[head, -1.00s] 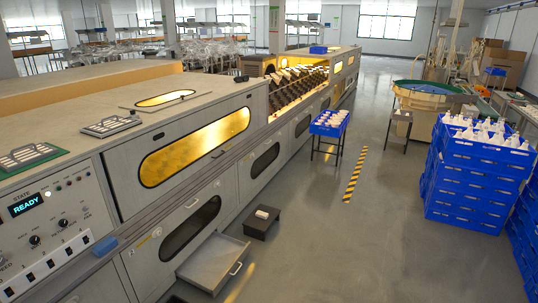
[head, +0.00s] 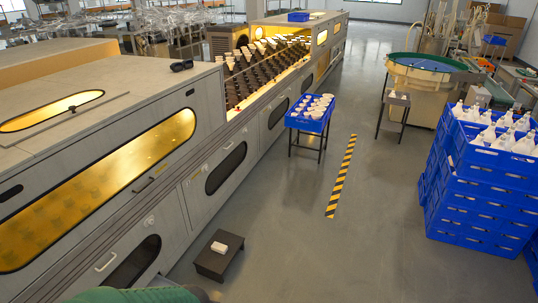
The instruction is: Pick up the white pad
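A small white pad-like block (head: 227,243) lies on top of a low dark stool (head: 219,262) on the floor, near the bottom of the head view and left of centre. A small darker patch shows at its left end, too small to make out. Neither of my grippers shows, so I cannot see how either stands relative to the stool.
A long grey machine (head: 203,120) with yellow-lit windows runs along the left. A blue tray (head: 311,114) of white-topped pieces stands on a stand further on. Stacked blue crates (head: 478,205) stand at the right.

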